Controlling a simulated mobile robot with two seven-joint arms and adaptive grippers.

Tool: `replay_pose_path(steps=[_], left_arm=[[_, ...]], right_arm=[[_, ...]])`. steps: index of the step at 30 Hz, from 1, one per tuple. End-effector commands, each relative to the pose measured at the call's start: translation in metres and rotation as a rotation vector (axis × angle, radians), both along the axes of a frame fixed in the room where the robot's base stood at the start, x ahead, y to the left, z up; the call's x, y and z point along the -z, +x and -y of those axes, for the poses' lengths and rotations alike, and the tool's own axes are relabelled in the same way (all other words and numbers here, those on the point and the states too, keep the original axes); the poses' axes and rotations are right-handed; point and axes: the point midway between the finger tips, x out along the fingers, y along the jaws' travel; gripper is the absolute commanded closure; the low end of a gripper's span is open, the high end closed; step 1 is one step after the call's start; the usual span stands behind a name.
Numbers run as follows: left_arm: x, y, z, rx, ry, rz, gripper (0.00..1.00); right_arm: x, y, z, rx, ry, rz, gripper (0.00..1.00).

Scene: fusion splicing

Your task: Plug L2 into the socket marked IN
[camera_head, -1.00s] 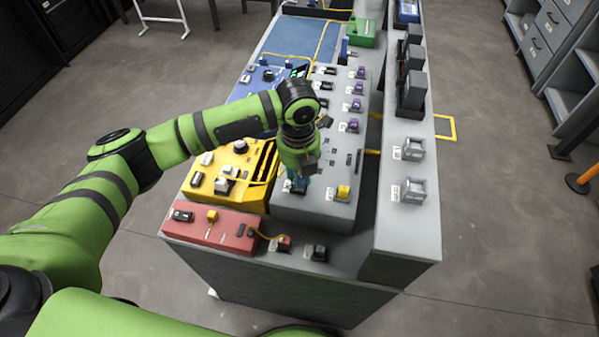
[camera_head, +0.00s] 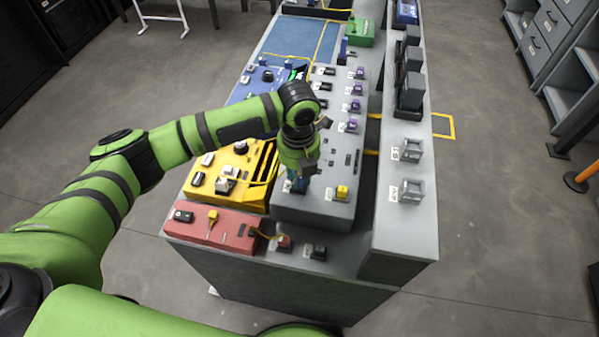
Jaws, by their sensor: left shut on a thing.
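My left gripper (camera_head: 300,180) points down over the front part of the grey panel (camera_head: 318,207). It is shut on a small blue-teal plug (camera_head: 298,186), mostly hidden by the fingers, low at the panel's top face. I cannot tell whether the plug is in a socket or just above it. White labels show on the panel, but they are too small to read, so L2 and IN cannot be picked out. A yellow connector (camera_head: 342,192) sits just right of the gripper. Several purple connectors (camera_head: 355,106) stand in a column farther back. My right gripper is not in view.
A yellow unit (camera_head: 201,193) with cables is left of the gripper, and a red box (camera_head: 205,231) is in front. Red (camera_head: 284,243) and black (camera_head: 318,252) connectors sit near the front edge. A raised grey ledge (camera_head: 405,232) with blocks runs along the right.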

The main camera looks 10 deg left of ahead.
Motion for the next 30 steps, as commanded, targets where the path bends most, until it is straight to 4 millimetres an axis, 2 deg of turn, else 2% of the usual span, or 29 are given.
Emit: replay_pose_path(steps=[30], left_arm=[[0.011,0.0,0.0,0.0,-0.001,0.0,1.0]], right_arm=[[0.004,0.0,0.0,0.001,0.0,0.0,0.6]])
